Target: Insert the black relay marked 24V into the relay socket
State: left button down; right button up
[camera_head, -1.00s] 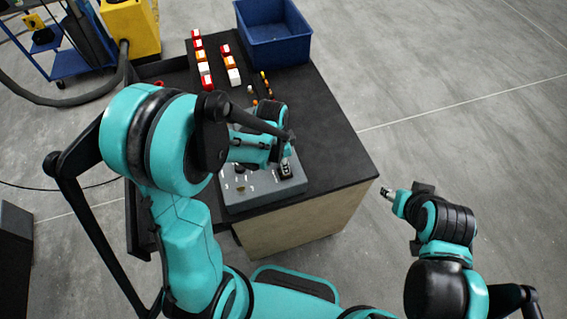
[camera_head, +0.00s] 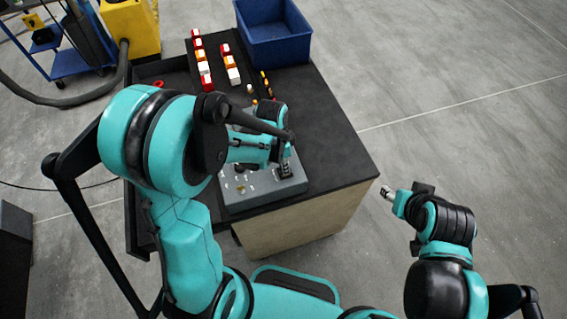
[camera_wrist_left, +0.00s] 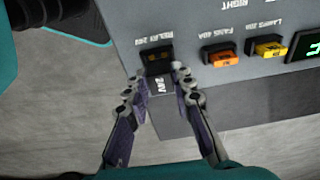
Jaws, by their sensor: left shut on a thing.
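My left gripper (camera_wrist_left: 158,88) is shut on the black relay (camera_wrist_left: 160,86), whose white 24V mark shows between the fingertips. The relay socket (camera_wrist_left: 157,56) is a black recess with brass-coloured contacts, beside the RELAY 24V label on the grey panel. The contacts are still visible, and the relay is at the socket's edge nearest the fingers. I cannot tell whether they touch. In the head view my left gripper (camera_head: 287,166) is over the right side of the grey panel (camera_head: 262,200). My right gripper (camera_head: 386,192) is off the table to the right, its fingers too small to read.
An orange fuse (camera_wrist_left: 221,55) and a yellow fuse (camera_wrist_left: 268,48) sit in the panel beside the socket. Several red, orange and white parts (camera_head: 203,68) stand at the back of the dark table (camera_head: 335,150), near a blue bin (camera_head: 275,40). The table's right side is clear.

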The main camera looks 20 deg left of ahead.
pick_arm(q)
jog(key=shift+f+b, duration=0.5)
jog(key=shift+f, duration=0.05)
jog(key=c, duration=1.2)
grip_release()
notch_tip(320, 180, up, 12)
jog(key=a, duration=0.1)
jog(key=s+a+f+n+t+b, duration=0.1)
jog(key=s+f+n+t+b, duration=0.1)
jog(key=s+n+b, duration=0.1)
jog(key=s+a+f+n+t+b, duration=0.1)
jog(key=s+f+n+t+b, duration=0.1)
jog(key=s+n+b, duration=0.1)
jog(key=s+a+f+n+t+y+b, duration=0.1)
jog(key=s+f+n+t+b, duration=0.1)
jog(key=s+n+b, duration=0.2)
jog(key=shift+a+n, duration=0.15)
jog(key=shift+n, duration=0.45)
